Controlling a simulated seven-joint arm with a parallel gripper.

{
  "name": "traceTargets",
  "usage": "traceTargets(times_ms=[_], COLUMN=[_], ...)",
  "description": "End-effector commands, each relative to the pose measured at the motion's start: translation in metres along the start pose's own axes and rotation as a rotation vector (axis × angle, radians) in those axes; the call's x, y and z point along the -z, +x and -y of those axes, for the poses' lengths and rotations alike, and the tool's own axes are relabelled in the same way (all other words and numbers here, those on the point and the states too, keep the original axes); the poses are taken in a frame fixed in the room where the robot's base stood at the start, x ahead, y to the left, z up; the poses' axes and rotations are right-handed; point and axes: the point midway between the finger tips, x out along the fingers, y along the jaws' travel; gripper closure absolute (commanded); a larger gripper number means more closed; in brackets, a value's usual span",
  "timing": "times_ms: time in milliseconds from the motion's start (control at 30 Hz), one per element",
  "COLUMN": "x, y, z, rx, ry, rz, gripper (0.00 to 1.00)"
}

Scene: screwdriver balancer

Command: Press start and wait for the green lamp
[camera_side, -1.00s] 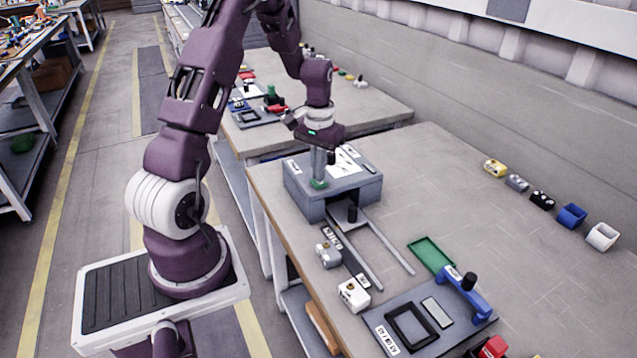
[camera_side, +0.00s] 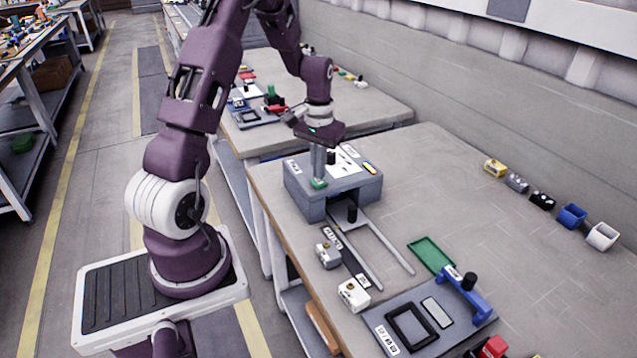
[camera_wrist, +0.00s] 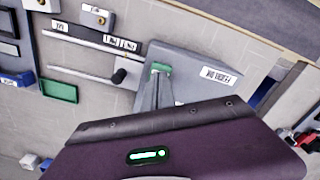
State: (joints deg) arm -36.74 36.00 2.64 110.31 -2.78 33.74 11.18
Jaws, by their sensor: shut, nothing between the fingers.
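A grey box-shaped machine (camera_side: 358,202) stands on the workbench, with white labels on its top. A green button (camera_side: 318,184) sits at its front left top edge, and it also shows in the wrist view (camera_wrist: 161,67). My gripper (camera_side: 318,178) is shut and empty, pointing down with its fingertips at the green button. They appear to touch it; I cannot tell how far it is pressed. No lit green lamp shows on the machine.
Two rails with a black knob (camera_side: 352,214) run out from the machine. A green tray (camera_side: 431,254), a grey fixture plate (camera_side: 396,335) and a blue bracket (camera_side: 463,291) lie nearer the camera. Small blocks and cups line the far right. The bench's right middle is clear.

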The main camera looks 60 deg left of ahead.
Motion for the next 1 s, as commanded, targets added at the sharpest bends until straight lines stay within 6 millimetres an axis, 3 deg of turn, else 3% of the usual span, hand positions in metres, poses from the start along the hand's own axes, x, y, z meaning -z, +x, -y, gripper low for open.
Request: traceTargets(times_ms=[500, 867, 1000], x=[0.0, 0.0, 0.001], y=[-0.053, -0.058, -0.081], z=[0.0, 0.0, 0.0], rx=[0.0, 0.0, 0.001], ry=[0.001, 0.0, 0.0], rz=[-0.002, -0.001, -0.005], gripper=[1.0, 1.0, 1.0])
